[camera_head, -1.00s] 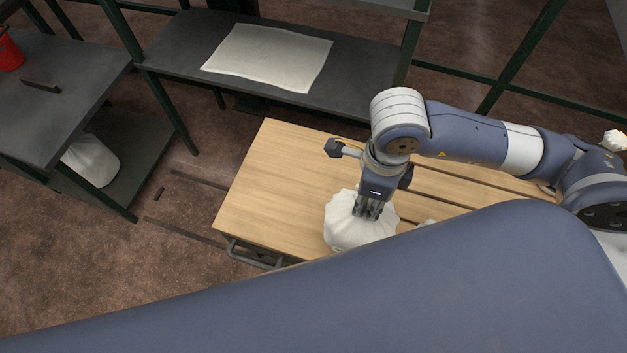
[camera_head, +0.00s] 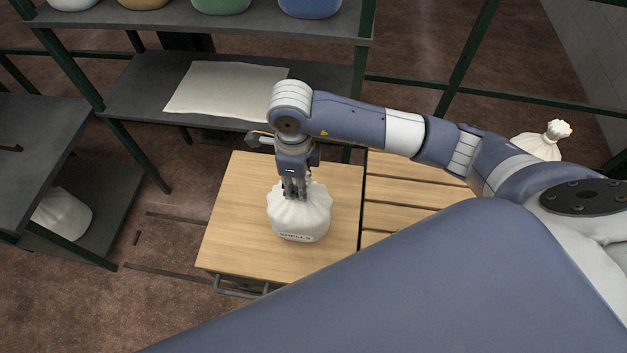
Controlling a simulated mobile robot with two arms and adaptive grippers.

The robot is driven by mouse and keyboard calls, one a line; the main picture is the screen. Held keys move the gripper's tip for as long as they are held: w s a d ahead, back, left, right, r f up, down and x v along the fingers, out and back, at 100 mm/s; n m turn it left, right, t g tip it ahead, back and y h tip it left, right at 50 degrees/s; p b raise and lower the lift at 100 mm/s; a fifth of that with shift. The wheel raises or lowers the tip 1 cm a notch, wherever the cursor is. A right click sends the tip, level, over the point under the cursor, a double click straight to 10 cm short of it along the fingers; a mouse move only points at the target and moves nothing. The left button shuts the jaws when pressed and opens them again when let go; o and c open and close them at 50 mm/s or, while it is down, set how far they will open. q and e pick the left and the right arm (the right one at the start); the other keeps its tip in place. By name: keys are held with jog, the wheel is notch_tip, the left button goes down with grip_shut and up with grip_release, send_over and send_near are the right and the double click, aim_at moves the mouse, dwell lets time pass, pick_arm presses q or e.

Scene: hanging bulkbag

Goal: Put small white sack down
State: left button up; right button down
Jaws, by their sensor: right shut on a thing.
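A small white sack (camera_head: 299,217) with dark lettering on its lower front is upright over the light wooden table top (camera_head: 238,190). My right gripper (camera_head: 294,188) points down from above and is shut on the gathered neck of the sack. The sack's base looks at or just over the wood; I cannot tell whether it touches. My left gripper is not in view; a large blue-grey arm link of mine covers the bottom of the view.
Slatted wood (camera_head: 405,190) adjoins the table top at right. A tied white sack (camera_head: 540,141) is behind my arm. Another white sack (camera_head: 62,212) sits on a low shelf at left. A dark shelf with a white sheet (camera_head: 225,88) stands behind. The table's left part is clear.

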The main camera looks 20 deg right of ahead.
jog(key=w, duration=0.1)
jog(key=w+a, duration=0.1)
jog(key=w, duration=0.1)
jog(key=shift+w+a+p, duration=0.1)
jog(key=shift+p, duration=0.2)
jog(key=shift+f+p, duration=0.65)
jog(key=shift+f, duration=1.15)
jog(key=shift+f, duration=0.15)
jog(key=c, duration=1.3)
grip_release()
